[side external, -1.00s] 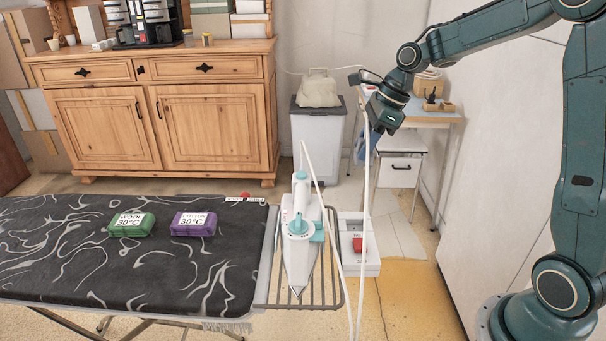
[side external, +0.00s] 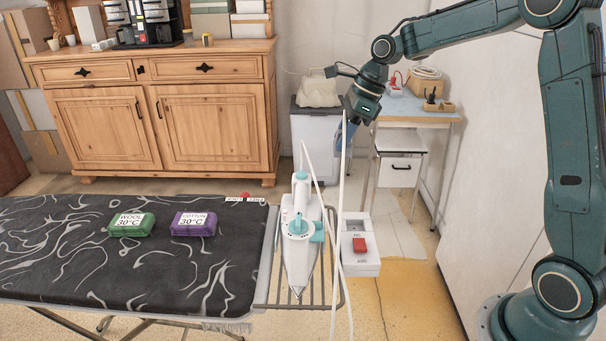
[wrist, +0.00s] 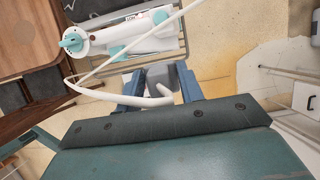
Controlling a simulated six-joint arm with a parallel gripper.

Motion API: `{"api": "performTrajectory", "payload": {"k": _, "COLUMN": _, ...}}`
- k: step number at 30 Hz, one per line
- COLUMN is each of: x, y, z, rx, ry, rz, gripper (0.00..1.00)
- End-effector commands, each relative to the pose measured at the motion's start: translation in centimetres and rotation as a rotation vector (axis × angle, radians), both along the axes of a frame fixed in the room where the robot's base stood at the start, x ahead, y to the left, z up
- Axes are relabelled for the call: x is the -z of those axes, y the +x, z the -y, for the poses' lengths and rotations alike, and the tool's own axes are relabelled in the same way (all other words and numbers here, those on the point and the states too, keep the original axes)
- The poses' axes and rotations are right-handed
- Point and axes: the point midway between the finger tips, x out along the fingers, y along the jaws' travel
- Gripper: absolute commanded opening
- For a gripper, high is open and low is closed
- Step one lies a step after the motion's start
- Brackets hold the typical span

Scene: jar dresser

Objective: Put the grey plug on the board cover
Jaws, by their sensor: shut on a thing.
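My gripper (wrist: 160,92) is shut on the grey plug (wrist: 158,73), which shows between its two blue fingers in the wrist view. A white cord (wrist: 72,78) runs from the plug toward the iron. In the side view my gripper (side external: 352,108) is high above and behind the white switch box, right of the board. The plug cannot be made out there. The board cover (side external: 90,265) is black with white swirls and fills the lower left. My gripper is well clear of it.
A white iron (side external: 298,238) stands on the wire rest (side external: 272,290). The switch box (side external: 361,262) with a red switch is beside it. Green wool (side external: 131,225) and purple cotton (side external: 194,224) packs lie on the cover. The cover's front and left are free. The cord hangs past the iron.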

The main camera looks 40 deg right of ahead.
Motion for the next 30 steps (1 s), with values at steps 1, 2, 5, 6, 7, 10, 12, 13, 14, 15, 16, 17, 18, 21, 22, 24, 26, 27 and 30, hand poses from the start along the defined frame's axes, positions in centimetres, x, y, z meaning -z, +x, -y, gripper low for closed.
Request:
{"api": "performTrajectory", "payload": {"k": 1, "x": -0.1, "y": 1.1, "z": -0.6, "rx": -0.006, "ry": 0.000, "rz": 0.002, "gripper": 0.15}}
{"api": "performTrajectory", "payload": {"k": 2, "x": -0.2, "y": 1.7, "z": -0.9, "rx": -0.005, "ry": 0.000, "rz": 0.000, "gripper": 0.15}}
{"api": "performTrajectory", "payload": {"k": 5, "x": -0.6, "y": 3.6, "z": -2.1, "rx": -0.007, "ry": 0.000, "rz": -0.001, "gripper": 0.15}}
{"api": "performTrajectory", "payload": {"k": 6, "x": -0.7, "y": 4.4, "z": -2.6, "rx": -0.007, "ry": 0.000, "rz": -0.001, "gripper": 0.15}}
{"api": "performTrajectory", "payload": {"k": 7, "x": -0.8, "y": 4.9, "z": -3.0, "rx": -0.008, "ry": 0.000, "rz": -0.003, "gripper": 0.15}}
{"api": "performTrajectory", "payload": {"k": 10, "x": -1.0, "y": 6.7, "z": -4.4, "rx": -0.008, "ry": -0.001, "rz": -0.003, "gripper": 0.15}}
{"api": "performTrajectory", "payload": {"k": 12, "x": -1.2, "y": 7.9, "z": -5.5, "rx": -0.009, "ry": -0.001, "rz": -0.003, "gripper": 0.15}}
{"api": "performTrajectory", "payload": {"k": 13, "x": -1.3, "y": 8.4, "z": -5.9, "rx": -0.009, "ry": -0.001, "rz": -0.003, "gripper": 0.15}}
{"api": "performTrajectory", "payload": {"k": 14, "x": -1.3, "y": 8.8, "z": -6.4, "rx": -0.008, "ry": -0.001, "rz": -0.004, "gripper": 0.15}}
{"api": "performTrajectory", "payload": {"k": 15, "x": -1.4, "y": 9.5, "z": -7.1, "rx": -0.008, "ry": -0.001, "rz": -0.004, "gripper": 0.15}}
{"api": "performTrajectory", "payload": {"k": 16, "x": -1.5, "y": 10.0, "z": -7.5, "rx": -0.008, "ry": -0.001, "rz": -0.003, "gripper": 0.15}}
{"api": "performTrajectory", "payload": {"k": 17, "x": -1.5, "y": 10.4, "z": -8.1, "rx": -0.008, "ry": -0.001, "rz": -0.004, "gripper": 0.15}}
{"api": "performTrajectory", "payload": {"k": 18, "x": -1.6, "y": 11.0, "z": -8.7, "rx": -0.008, "ry": -0.002, "rz": -0.004, "gripper": 0.15}}
{"api": "performTrajectory", "payload": {"k": 21, "x": -1.7, "y": 12.3, "z": -10.6, "rx": -0.007, "ry": -0.002, "rz": -0.002, "gripper": 0.15}}
{"api": "performTrajectory", "payload": {"k": 22, "x": -1.7, "y": 12.7, "z": -11.1, "rx": -0.008, "ry": -0.002, "rz": -0.002, "gripper": 0.15}}
{"api": "performTrajectory", "payload": {"k": 24, "x": -1.7, "y": 13.5, "z": -12.5, "rx": -0.007, "ry": -0.002, "rz": -0.001, "gripper": 0.15}}
{"api": "performTrajectory", "payload": {"k": 26, "x": -1.8, "y": 14.2, "z": -13.6, "rx": -0.007, "ry": -0.003, "rz": 0.000, "gripper": 0.15}}
{"api": "performTrajectory", "payload": {"k": 27, "x": -1.8, "y": 14.6, "z": -14.3, "rx": -0.005, "ry": -0.002, "rz": 0.001, "gripper": 0.15}}
{"api": "performTrajectory", "payload": {"k": 30, "x": -1.9, "y": 15.3, "z": -16.0, "rx": -0.003, "ry": -0.002, "rz": 0.002, "gripper": 0.15}}
